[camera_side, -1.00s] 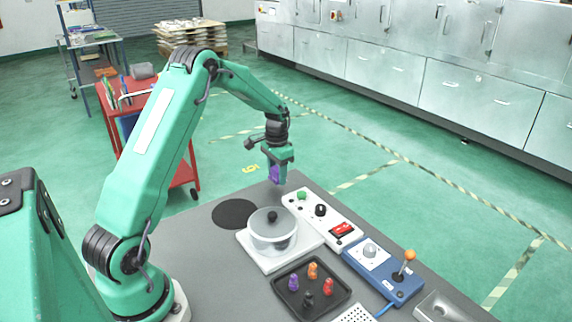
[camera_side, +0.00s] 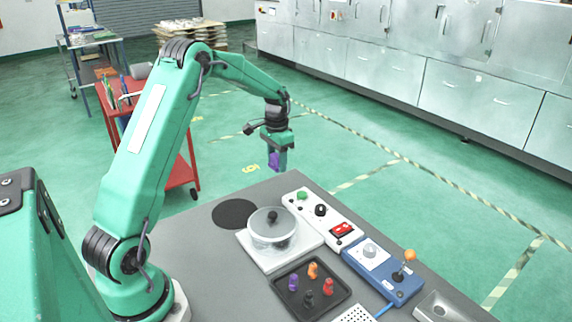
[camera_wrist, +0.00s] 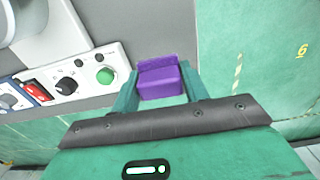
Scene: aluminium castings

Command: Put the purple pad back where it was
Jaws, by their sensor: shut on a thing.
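The purple pad (camera_wrist: 160,80) is between the two fingers of my gripper (camera_wrist: 160,88) in the wrist view. In the side view the purple pad (camera_side: 275,160) shows at the lower end of my gripper (camera_side: 275,162). My gripper is shut on the pad and holds it in the air near the far edge of the table, beyond the control box. A dark tray (camera_side: 290,309) on the table holds several small coloured pieces, one of them purple (camera_side: 293,283).
A white control box (camera_side: 318,222) with a green button and a blue box (camera_side: 378,270) with an orange-topped lever stand on the grey table (camera_side: 200,250). A clear lidded pot (camera_side: 268,236) stands on a white base. A dark disc (camera_side: 235,214) lies left of it.

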